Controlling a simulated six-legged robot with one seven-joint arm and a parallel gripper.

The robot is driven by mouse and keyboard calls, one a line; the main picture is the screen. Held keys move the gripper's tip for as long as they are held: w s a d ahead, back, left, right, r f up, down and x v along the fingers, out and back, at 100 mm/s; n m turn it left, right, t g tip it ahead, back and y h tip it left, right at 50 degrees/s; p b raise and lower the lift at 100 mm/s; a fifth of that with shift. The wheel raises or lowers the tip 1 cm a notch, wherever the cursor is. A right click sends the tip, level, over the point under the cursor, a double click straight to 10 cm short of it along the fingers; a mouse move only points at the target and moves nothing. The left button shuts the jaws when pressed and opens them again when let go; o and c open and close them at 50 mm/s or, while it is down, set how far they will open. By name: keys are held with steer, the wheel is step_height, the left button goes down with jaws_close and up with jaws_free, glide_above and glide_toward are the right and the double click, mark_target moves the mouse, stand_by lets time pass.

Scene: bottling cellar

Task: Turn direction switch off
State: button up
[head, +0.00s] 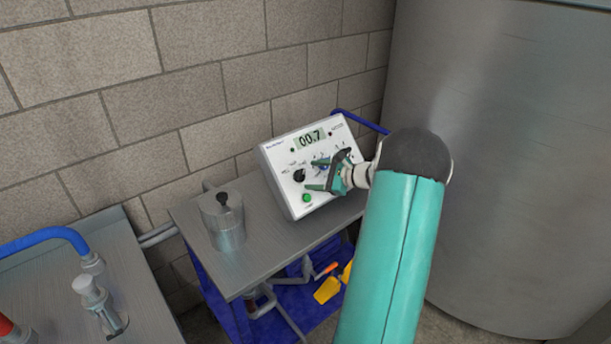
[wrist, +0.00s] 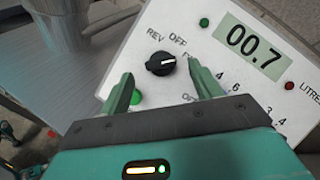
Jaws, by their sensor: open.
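The direction switch is a black round knob (wrist: 160,64) on a white control box (head: 292,148), with REV, OFF and a partly hidden F label around it. Its white mark lies nearly sideways in the wrist view, not in line with OFF. The knob also shows in the head view (head: 299,175). My gripper (wrist: 161,76) is open and empty. Its two fingers show on either side of the knob in the wrist view, and I see no contact. The right finger hides part of the F label.
A display (wrist: 250,46) on the box reads 00.7. A green button (wrist: 137,97) sits close to the left finger. More knobs and dials are partly hidden by my gripper. A metal pitcher (head: 224,225) stands left on the steel cart top (head: 262,262). A large tank (head: 505,170) stands right.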

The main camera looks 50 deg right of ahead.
mark_target(303, 175)
steer(key=x, duration=0.4)
steer(key=c, duration=1)
